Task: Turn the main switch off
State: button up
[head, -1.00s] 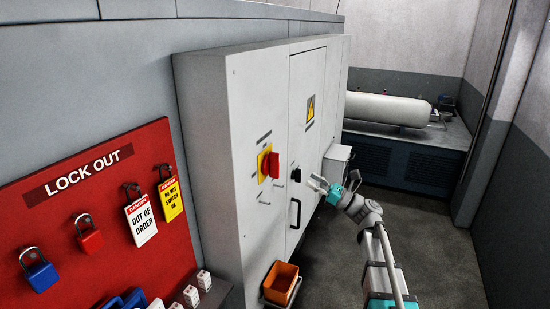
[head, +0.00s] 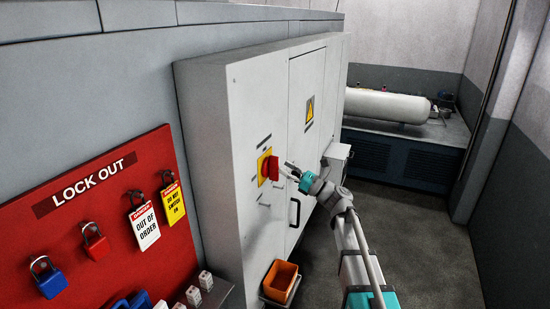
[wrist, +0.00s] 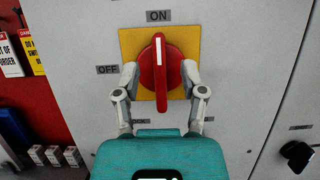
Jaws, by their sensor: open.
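The main switch is a red rotary handle (wrist: 161,65) on a yellow plate (wrist: 128,45), on the grey cabinet's front. Its grip stands vertical, with the white mark at the top, toward the ON label (wrist: 159,16). The OFF label (wrist: 107,70) is left of the plate. In the head view the red handle (head: 272,167) shows just left of my gripper (head: 289,172). In the wrist view my gripper (wrist: 160,82) is open, with one finger on each side of the handle's lower part. I cannot tell whether the fingers touch it.
A red lockout board (head: 95,230) with padlocks and tags hangs at the left. A black cabinet handle (head: 294,212) is below and right of the switch. An orange bin (head: 280,281) sits low by the cabinet. The floor (head: 420,240) at the right is clear.

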aim_at(272, 168)
jog(key=shift+p+x, duration=0.65)
jog(key=shift+x, duration=1.6)
grip_shut()
